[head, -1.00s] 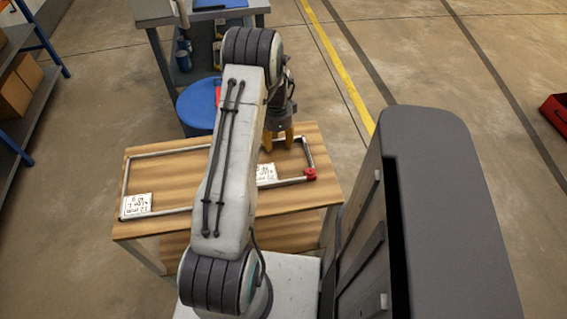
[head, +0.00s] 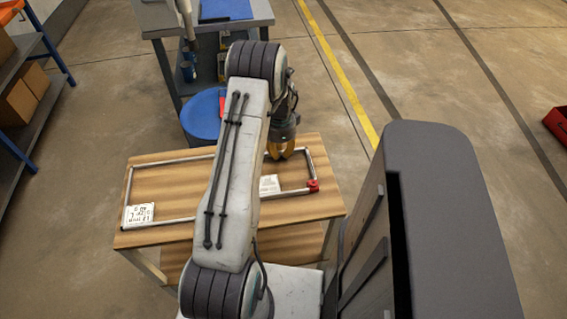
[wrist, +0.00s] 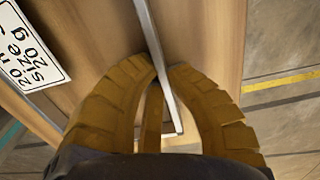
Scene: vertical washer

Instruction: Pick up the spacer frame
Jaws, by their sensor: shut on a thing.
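The spacer frame (head: 175,161) is a thin, grey, rectangular metal frame, seen over the wooden table in the head view. A red piece (head: 313,186) sits at its front right corner. My gripper (head: 281,153), with yellow-brown fingers, is at the frame's far bar, right of the middle. In the wrist view, the fingers (wrist: 163,72) are shut on the frame's bar (wrist: 150,30), which runs between them. My arm hides the middle of the frame. I cannot tell whether the frame touches the table.
The wooden table (head: 225,207) carries white labels (head: 140,214) with black print. A blue round stool or drum (head: 203,115) stands behind it, near a grey workbench (head: 245,17). Shelving with boxes is at the left. A red bin (head: 559,122) lies far right; open floor lies between.

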